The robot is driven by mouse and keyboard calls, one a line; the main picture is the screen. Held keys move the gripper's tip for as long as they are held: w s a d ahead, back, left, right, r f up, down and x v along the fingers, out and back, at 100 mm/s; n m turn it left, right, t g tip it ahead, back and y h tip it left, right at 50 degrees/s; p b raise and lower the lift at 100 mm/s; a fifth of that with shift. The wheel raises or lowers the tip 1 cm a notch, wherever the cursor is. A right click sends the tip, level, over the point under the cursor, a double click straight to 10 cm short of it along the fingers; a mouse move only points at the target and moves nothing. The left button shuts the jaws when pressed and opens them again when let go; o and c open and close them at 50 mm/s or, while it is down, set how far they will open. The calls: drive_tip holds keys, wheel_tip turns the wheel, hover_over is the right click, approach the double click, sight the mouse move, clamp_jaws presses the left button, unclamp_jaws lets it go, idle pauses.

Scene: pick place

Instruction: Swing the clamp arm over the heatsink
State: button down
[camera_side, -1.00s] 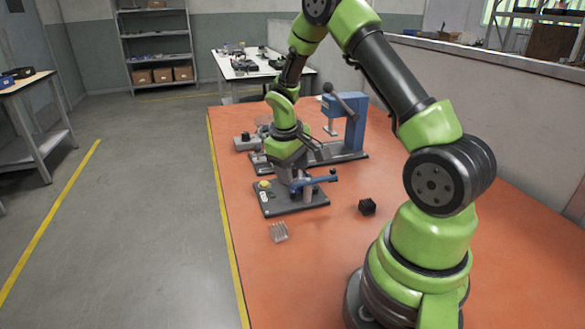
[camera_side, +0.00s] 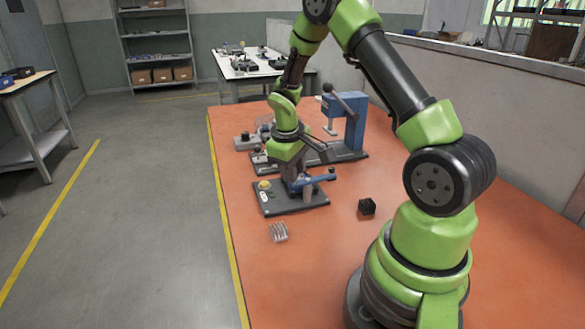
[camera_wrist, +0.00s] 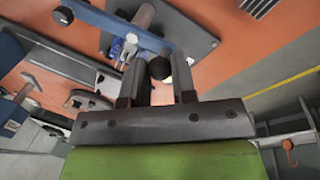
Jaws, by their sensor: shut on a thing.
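The clamp stands on a dark base plate (camera_side: 280,208) with a yellow button at its left. Its blue clamp arm (camera_side: 319,180) crosses above a grey post and has a dark knob at its right end; the arm also shows in the wrist view (camera_wrist: 110,25). My gripper (camera_side: 294,186) is low at the arm's left end. In the wrist view my gripper (camera_wrist: 160,75) has its fingers on either side of a round black knob (camera_wrist: 159,68) and is shut on it. A silver finned block, seemingly the heatsink (camera_side: 279,232), lies on the table in front of the plate, not under the arm.
A small black block (camera_side: 367,206) sits on the orange table (camera_side: 310,270) to the right of the clamp. A blue press (camera_side: 346,125) with a lever stands behind the clamp, with a grey fixture (camera_side: 245,142) to its left. The table front is mostly clear.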

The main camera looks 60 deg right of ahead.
drive_tip(key=n, duration=0.2)
drive_tip(key=s+n, duration=0.1)
drive_tip(key=n, duration=0.1)
drive_tip(key=shift+s+a+t, duration=0.1)
drive_tip(key=shift+a+t, duration=0.2)
drive_tip(key=shift+t, duration=0.1)
drive_tip(key=shift+s+d+n+t+y, duration=0.25)
drive_tip(key=shift+s+n, duration=0.4)
drive_tip(key=shift+n, duration=1.45)
drive_tip(key=shift+s+d+n+t+y, duration=0.1)
drive_tip(key=shift+s+n+t+y, duration=0.4)
drive_tip(key=shift+n, duration=1.6)
drive_tip(key=shift+s+d+n+t+y, duration=0.15)
drive_tip(key=shift+s+n, duration=0.65)
drive_tip(key=shift+n, duration=1.3)
drive_tip(key=shift+d+n, duration=0.1)
drive_tip(key=shift+n, duration=0.2)
drive_tip(key=c, duration=0.9)
unclamp_jaws()
drive_tip(key=shift+c, duration=0.2)
drive_tip(key=shift+r, duration=0.1)
drive_tip(key=v, duration=0.9)
drive_tip(key=shift+r, duration=0.4)
